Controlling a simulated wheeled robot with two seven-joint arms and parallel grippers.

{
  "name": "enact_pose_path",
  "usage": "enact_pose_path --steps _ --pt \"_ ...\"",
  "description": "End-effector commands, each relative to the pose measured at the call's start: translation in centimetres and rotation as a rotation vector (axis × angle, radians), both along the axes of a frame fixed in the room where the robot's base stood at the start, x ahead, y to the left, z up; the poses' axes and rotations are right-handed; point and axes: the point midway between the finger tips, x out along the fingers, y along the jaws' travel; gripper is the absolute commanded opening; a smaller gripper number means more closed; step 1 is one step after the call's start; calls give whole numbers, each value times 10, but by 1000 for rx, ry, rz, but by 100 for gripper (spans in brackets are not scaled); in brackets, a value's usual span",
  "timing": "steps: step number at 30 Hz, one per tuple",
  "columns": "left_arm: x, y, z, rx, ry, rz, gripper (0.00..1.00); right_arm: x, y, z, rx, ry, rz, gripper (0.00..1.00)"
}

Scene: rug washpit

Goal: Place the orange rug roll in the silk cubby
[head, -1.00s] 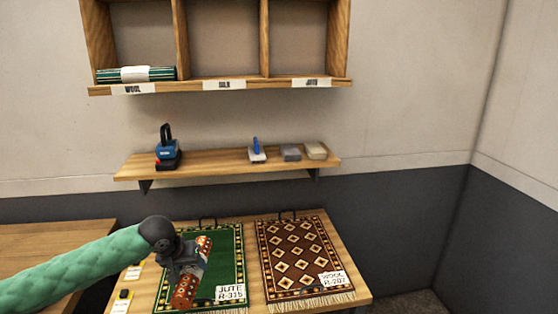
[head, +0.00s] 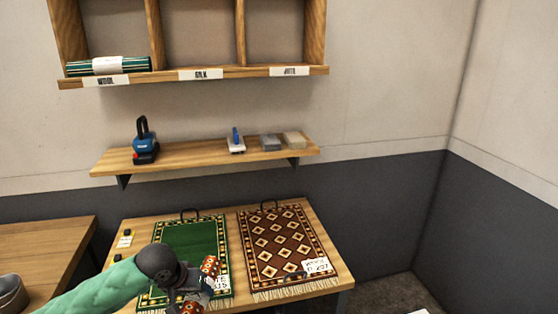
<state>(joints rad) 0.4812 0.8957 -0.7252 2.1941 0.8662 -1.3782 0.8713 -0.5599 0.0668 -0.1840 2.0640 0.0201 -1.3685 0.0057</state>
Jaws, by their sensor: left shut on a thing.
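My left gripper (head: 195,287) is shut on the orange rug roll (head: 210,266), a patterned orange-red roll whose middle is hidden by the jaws. It holds the roll over the front part of the green rug, low in the head view. The silk cubby (head: 201,32) is the middle compartment of the wooden wall rack, above a label reading SILK (head: 201,75). It looks empty. My right gripper is not in view.
A green striped roll (head: 108,66) lies in the wool cubby; the jute cubby (head: 275,30) looks empty. A lower shelf (head: 195,155) holds a blue tool (head: 145,140), a brush (head: 236,141) and two blocks. Green (head: 185,240) and brown (head: 285,245) rugs lie on the table.

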Motion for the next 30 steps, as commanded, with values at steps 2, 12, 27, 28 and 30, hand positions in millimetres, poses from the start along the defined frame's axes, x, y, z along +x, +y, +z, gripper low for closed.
enact_pose_path --steps 2,12,27,28,30 --pt "-1 -5 -2 -4 2 17 16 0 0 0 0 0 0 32" --pt "-19 -15 -27 0 1 30 16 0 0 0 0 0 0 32" --pt "-18 -21 -25 -5 -10 23 16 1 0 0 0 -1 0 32" --pt "-18 -20 -25 -4 -7 25 16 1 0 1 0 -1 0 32" --pt "-19 -18 -26 -4 -4 27 16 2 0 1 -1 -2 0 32"
